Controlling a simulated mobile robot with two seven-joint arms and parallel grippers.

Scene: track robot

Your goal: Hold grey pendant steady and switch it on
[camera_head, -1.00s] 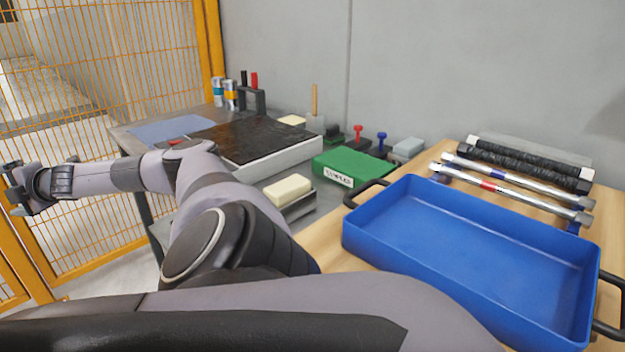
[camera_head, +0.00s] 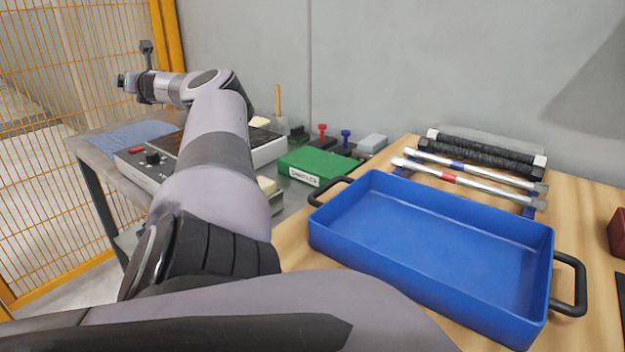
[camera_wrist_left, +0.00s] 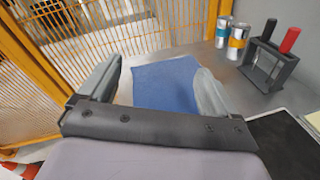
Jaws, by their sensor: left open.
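I cannot make out a grey pendant in either view. My left gripper (camera_head: 135,82) is above the far left end of the grey bench, near the orange mesh fence. In the left wrist view, the left gripper (camera_wrist_left: 157,66) is open with nothing between its two grey fingers. A blue mat (camera_wrist_left: 165,84) lies on the bench beyond and below the fingers; it also shows in the head view (camera_head: 130,137). A box with a dark top has a pale front panel (camera_head: 140,170) with a red switch and a black knob, partly hidden by my left arm. My right gripper is out of view.
A blue tray (camera_head: 430,250) stands on the wooden table, with metal rollers (camera_head: 470,178) behind it. A green box (camera_head: 318,165) sits nearer the wall. The mesh fence (camera_head: 60,120) bounds the left.

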